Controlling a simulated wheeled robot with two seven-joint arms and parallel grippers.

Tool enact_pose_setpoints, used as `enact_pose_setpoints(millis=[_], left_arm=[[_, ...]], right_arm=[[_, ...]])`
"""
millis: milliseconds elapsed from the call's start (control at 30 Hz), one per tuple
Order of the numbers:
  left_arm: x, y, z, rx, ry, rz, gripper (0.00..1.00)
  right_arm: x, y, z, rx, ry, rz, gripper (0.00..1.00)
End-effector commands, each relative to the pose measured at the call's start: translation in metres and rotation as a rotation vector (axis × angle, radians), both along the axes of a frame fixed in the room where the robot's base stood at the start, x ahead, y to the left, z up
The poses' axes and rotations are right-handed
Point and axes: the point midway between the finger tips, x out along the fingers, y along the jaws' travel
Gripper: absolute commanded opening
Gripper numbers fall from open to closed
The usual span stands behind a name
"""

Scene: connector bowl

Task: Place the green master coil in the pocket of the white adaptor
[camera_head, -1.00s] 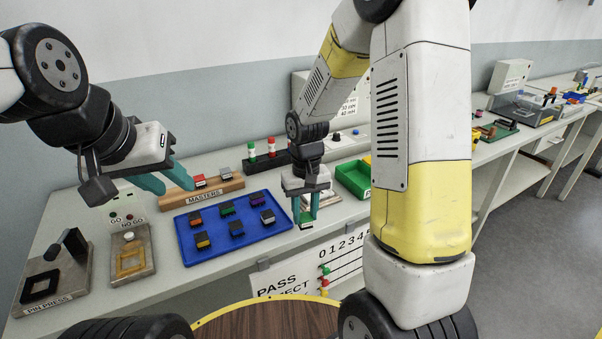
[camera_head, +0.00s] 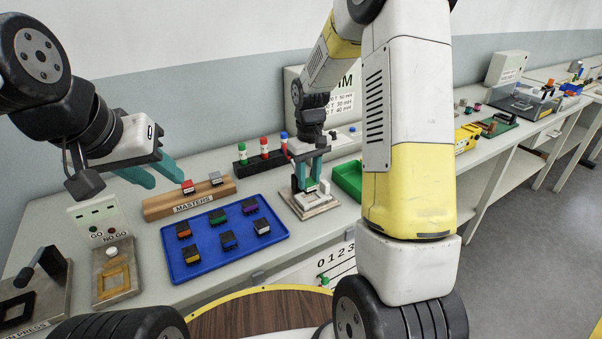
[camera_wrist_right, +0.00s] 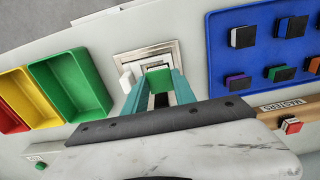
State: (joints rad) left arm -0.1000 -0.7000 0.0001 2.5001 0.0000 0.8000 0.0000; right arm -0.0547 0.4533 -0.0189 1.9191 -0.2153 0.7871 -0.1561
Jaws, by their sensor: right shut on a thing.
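The green master coil (camera_wrist_right: 160,80) is between the fingertips of my right gripper (camera_wrist_right: 158,92), which is shut on it, in the right wrist view. In the head view the right gripper (camera_head: 307,180) points down over the white adaptor (camera_head: 324,188), which sits on a beige base plate. The adaptor (camera_wrist_right: 148,60) shows just beyond the coil in the wrist view. I cannot tell whether the coil touches the pocket, as the fingers and coil cover it. My left gripper (camera_head: 155,176) is open and empty, above the table near the masters block.
A blue tray (camera_head: 180,262) with several coloured connectors lies left of the adaptor. The wooden masters block (camera_head: 160,206) stands behind it. A green bin (camera_head: 348,180) is close to the right. A black rack (camera_head: 243,168) with coloured pieces stands behind.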

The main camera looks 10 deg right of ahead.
Motion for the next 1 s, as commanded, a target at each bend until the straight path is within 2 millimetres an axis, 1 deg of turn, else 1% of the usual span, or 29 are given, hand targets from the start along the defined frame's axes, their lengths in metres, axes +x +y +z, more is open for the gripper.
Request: enact_pose_setpoints(millis=[33, 233, 267, 400, 500, 833, 867, 900, 1000], left_arm=[[0.0, 0.0, 0.0, 0.0, 0.0, 0.0, 0.36], [0.0, 0.0, 0.0, 0.0, 0.0, 0.0, 0.36], [0.0, 0.0, 0.0, 0.0, 0.0, 0.0, 0.36], [0.0, 0.0, 0.0, 0.0, 0.0, 0.0, 0.36], [0.0, 0.0, 0.0, 0.0, 0.0, 0.0, 0.36], [0.0, 0.0, 0.0, 0.0, 0.0, 0.0, 0.36], [0.0, 0.0, 0.0, 0.0, 0.0, 0.0, 0.36], [0.0, 0.0, 0.0, 0.0, 0.0, 0.0, 0.36], [0.0, 0.0, 0.0, 0.0, 0.0, 0.0, 0.36]], right_arm=[[0.004, -0.003, -0.001, 0.0, 0.0, 0.0, 0.0], [0.016, -0.01, -0.002, 0.001, 0.0, -0.001, 0.0], [0.016, -0.011, -0.005, 0.001, 0.001, 0.0, 0.0], [0.015, -0.01, -0.029, 0.0, 0.003, 0.001, 0.0], [0.015, -0.01, -0.037, 0.0, 0.001, 0.001, 0.0], [0.015, -0.01, -0.04, 0.0, 0.0, 0.001, 0.0], [0.015, -0.01, -0.04, 0.0, 0.0, 0.001, 0.34], [0.015, -0.01, -0.04, 0.0, -0.001, 0.001, 0.41], [0.015, -0.01, -0.04, 0.0, -0.001, 0.001, 0.41]])
